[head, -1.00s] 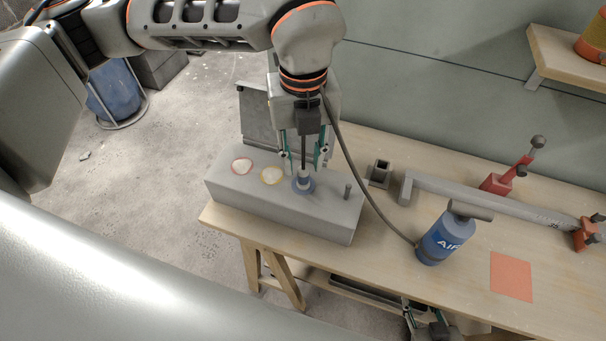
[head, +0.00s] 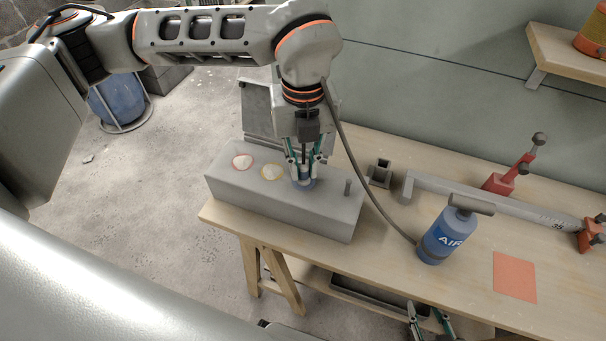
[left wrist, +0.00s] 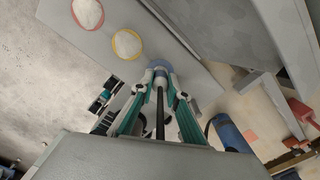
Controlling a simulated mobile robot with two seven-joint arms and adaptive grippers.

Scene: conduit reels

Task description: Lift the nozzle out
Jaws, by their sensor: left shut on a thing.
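The nozzle (head: 304,173) is a small pale upright piece with a dark stem above it. It stands at the blue-ringed opening in the grey block (head: 325,215). My left gripper (head: 304,176) points straight down over it, with its fingertips closed on its sides. In the left wrist view the nozzle (left wrist: 160,74) sits between the two fingertips, at the blue ring (left wrist: 163,65). How deep it sits is hidden. A dark hose runs down to the blue AIR bottle (head: 447,235). My right gripper (head: 429,323) is low at the bottom edge, its fingers apart and empty.
Red-ringed (head: 243,161) and yellow-ringed (head: 272,172) openings with pale fill lie left of the nozzle. A short grey peg (head: 347,187) stands on the block's right. A long grey conduit (head: 490,202) and red clamps lie to the right. An orange square (head: 514,277) marks the front right of the bench.

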